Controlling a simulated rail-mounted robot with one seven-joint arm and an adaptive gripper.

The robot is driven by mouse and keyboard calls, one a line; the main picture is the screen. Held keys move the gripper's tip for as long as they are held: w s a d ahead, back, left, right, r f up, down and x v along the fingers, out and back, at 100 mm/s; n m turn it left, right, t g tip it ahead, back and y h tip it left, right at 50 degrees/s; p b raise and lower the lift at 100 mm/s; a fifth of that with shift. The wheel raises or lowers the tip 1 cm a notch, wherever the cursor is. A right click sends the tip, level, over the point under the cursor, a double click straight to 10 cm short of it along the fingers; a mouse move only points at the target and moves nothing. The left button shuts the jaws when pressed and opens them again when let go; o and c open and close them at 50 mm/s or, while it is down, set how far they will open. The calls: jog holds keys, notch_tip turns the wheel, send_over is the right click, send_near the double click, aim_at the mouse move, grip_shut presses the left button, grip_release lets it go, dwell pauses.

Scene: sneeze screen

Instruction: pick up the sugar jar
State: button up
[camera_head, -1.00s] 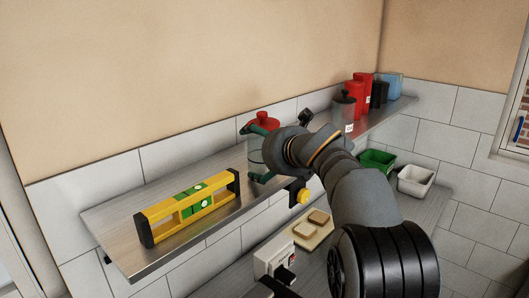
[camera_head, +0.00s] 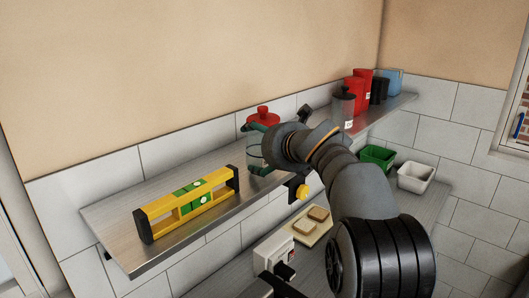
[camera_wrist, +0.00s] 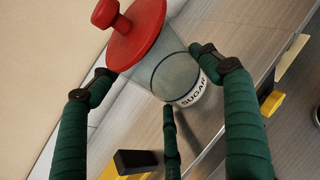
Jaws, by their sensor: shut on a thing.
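The sugar jar is a clear glass jar with a red knobbed lid (camera_head: 262,113), on the wall shelf side in the head view. In the wrist view its glass body (camera_wrist: 158,66) carries a white SUGAR label (camera_wrist: 193,92). My gripper (camera_wrist: 155,70) has dark green fingers and is shut on the jar's body, with fingers on both sides and one below in the picture. In the head view my gripper (camera_head: 258,147) and wrist partly hide the jar. The jar seems to be slightly above the shelf, but its base is hard to see.
The shelf (camera_head: 120,222) holds a yellow spirit level (camera_head: 190,203) at left. A black-lidded jar (camera_head: 343,108), red canisters (camera_head: 354,88) and a blue box (camera_head: 395,82) stand at right. Below are bread on a board (camera_head: 305,226), a green bin (camera_head: 377,157) and a white bin (camera_head: 415,177).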

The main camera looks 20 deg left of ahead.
jog(key=shift+a+r+p, duration=0.15)
jog(key=shift+r+p, duration=0.2)
jog(key=shift+r, duration=0.3)
notch_tip(320, 180, up, 3)
jog(key=shift+f+p, duration=0.15)
jog(key=shift+p, duration=0.3)
jog(key=s+d+r, duration=0.1)
jog(key=d+r, duration=0.1)
jog(key=d, duration=0.1)
jog(key=s+d+r+b, duration=0.1)
jog(key=d+r, duration=0.1)
jog(key=d, duration=0.2)
jog(key=s+d+r+b, duration=0.1)
jog(key=d+r, duration=0.2)
jog(key=d, duration=0.1)
jog(key=shift+s+d, duration=0.15)
jog(key=shift+s, duration=0.05)
